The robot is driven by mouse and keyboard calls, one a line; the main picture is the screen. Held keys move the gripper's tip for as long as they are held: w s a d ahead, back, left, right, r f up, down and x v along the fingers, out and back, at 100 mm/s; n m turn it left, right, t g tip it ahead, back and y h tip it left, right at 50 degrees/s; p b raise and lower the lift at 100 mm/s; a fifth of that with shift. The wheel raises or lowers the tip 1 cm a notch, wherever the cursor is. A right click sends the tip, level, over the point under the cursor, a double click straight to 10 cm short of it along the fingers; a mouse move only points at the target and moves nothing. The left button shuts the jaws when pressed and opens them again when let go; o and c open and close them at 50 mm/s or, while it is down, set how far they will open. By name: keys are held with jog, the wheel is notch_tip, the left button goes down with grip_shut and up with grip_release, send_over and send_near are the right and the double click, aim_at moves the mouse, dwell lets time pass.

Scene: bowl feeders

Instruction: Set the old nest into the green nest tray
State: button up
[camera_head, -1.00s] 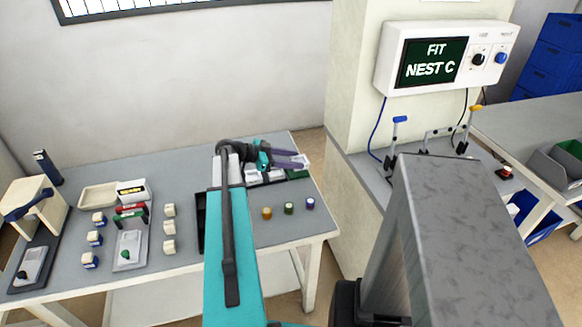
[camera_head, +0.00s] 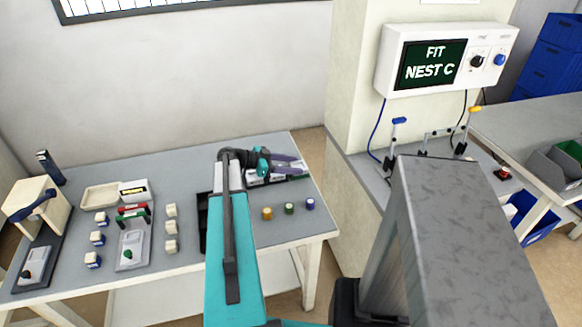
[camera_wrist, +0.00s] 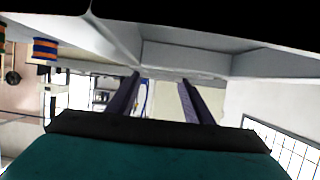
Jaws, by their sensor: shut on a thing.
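My gripper (camera_head: 299,164) reaches over the far right part of the table in the head view, its purple fingers pointing right. In the wrist view my gripper (camera_wrist: 160,77) has both fingers up against a pale grey piece (camera_wrist: 185,58), which I take to be the old nest; it fills the top of that view. In the head view the nest is mostly hidden by the fingers. A small strip of green (camera_head: 299,177), likely the green nest tray, shows just below the fingers. Whether the nest touches the tray cannot be told.
Three coloured spools (camera_head: 289,208) stand in front of the trays. A dark tray (camera_head: 204,222) lies left, partly behind my arm. White blocks (camera_head: 171,228), a fixture (camera_head: 131,248) and a press (camera_head: 35,205) fill the table's left. The wall display (camera_head: 428,63) reads FIT NEST C.

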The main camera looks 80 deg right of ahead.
jog(key=shift+a+f, duration=0.1)
jog(key=shift+f, duration=0.2)
jog(key=o, duration=1.1)
jog(key=shift+f, duration=0.1)
jog(key=shift+w+r, duration=0.2)
jog(key=b+v, duration=0.2)
jog(key=v, duration=0.8)
jog(key=shift+b, duration=0.4)
jog(key=shift+v, duration=0.8)
jog(key=shift+r, duration=0.1)
